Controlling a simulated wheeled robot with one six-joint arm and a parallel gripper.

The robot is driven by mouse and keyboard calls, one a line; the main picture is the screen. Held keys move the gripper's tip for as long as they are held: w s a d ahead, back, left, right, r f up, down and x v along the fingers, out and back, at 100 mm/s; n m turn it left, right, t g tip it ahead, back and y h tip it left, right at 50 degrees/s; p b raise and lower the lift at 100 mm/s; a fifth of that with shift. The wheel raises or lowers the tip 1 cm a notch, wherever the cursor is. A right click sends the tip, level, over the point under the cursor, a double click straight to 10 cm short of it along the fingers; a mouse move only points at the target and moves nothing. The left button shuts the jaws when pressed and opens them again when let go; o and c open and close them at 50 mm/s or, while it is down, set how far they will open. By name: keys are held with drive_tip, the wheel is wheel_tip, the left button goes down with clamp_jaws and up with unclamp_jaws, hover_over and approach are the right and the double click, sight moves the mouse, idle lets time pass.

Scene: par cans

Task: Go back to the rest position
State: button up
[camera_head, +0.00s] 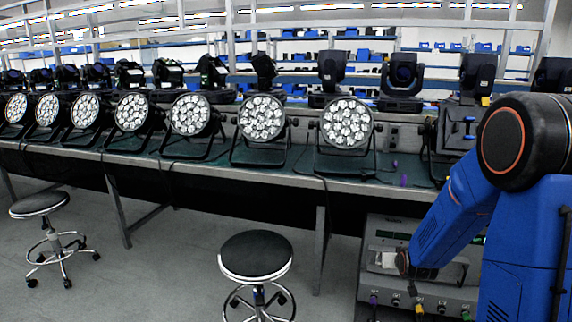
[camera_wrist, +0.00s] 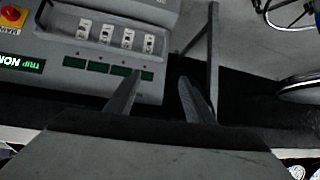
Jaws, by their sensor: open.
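My gripper (camera_wrist: 160,90) is open in the wrist view. Its two grey fingers stand apart with nothing between them. Beyond them are the grey control box and dark floor space. In the head view my blue arm reaches down from the right edge. Its lower end is in front of the grey control box (camera_head: 375,245) below the bench, and I cannot make out the fingers clearly there.
Several par cans (camera_head: 262,118) line the long bench (camera_head: 230,170), lenses facing me. Dark moving-head lights (camera_head: 402,75) stand behind them. A black stool (camera_head: 256,256) is in front of the bench, another stool (camera_head: 41,204) at left. Grey floor between them is free.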

drive_tip(key=s+a+r+g, duration=0.1)
drive_tip(key=s+a+r, duration=0.2)
drive_tip(key=s+r, duration=0.5)
drive_tip(key=s+a+r+g, duration=0.1)
drive_tip(key=s+a+r, duration=0.1)
drive_tip(key=s, duration=0.9)
drive_tip(key=s+a+r+n+g+y, duration=0.1)
drive_tip(key=s+r, duration=0.4)
drive_tip(key=s, duration=0.6)
drive_tip(key=s+a+r+g, duration=0.2)
drive_tip(key=s+a+r, duration=0.1)
drive_tip(key=s, duration=0.9)
drive_tip(key=shift+r, duration=0.2)
drive_tip(key=shift+c, duration=0.5)
